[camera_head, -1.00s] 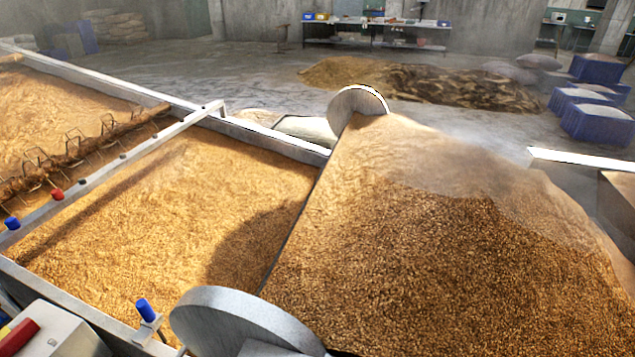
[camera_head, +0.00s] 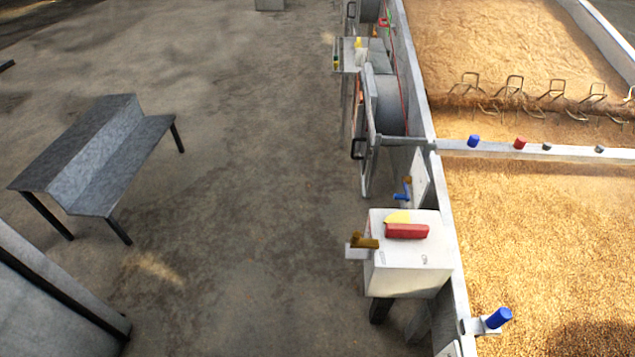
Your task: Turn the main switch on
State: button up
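A white box (camera_head: 410,262) stands on a dark leg against the outer wall of the grain bed, right of centre. A red block-like handle (camera_head: 407,231) lies across its top, beside a yellow piece (camera_head: 397,216). A brown lever (camera_head: 364,241) sticks out of the box's left side. Small marks show on the box's front, too small to read. I cannot tell for certain which of these parts is the main switch, or its setting. My gripper is not in view.
The long grain bed (camera_head: 458,285) runs along the right, with blue knobs (camera_head: 498,318) on its edges. Farther back, a second unit (camera_head: 353,55) and a metal wheel (camera_head: 389,105) jut from its wall. A grey stepped bench (camera_head: 95,160) stands left. The concrete floor between is clear.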

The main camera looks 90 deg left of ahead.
aim_at(398, 225)
jog(key=u, duration=1.55)
jog(key=i+j, duration=0.25)
jog(key=j, duration=0.15)
jog(key=i+j, duration=0.55)
jog(key=j, duration=0.15)
jog(key=z, duration=0.05)
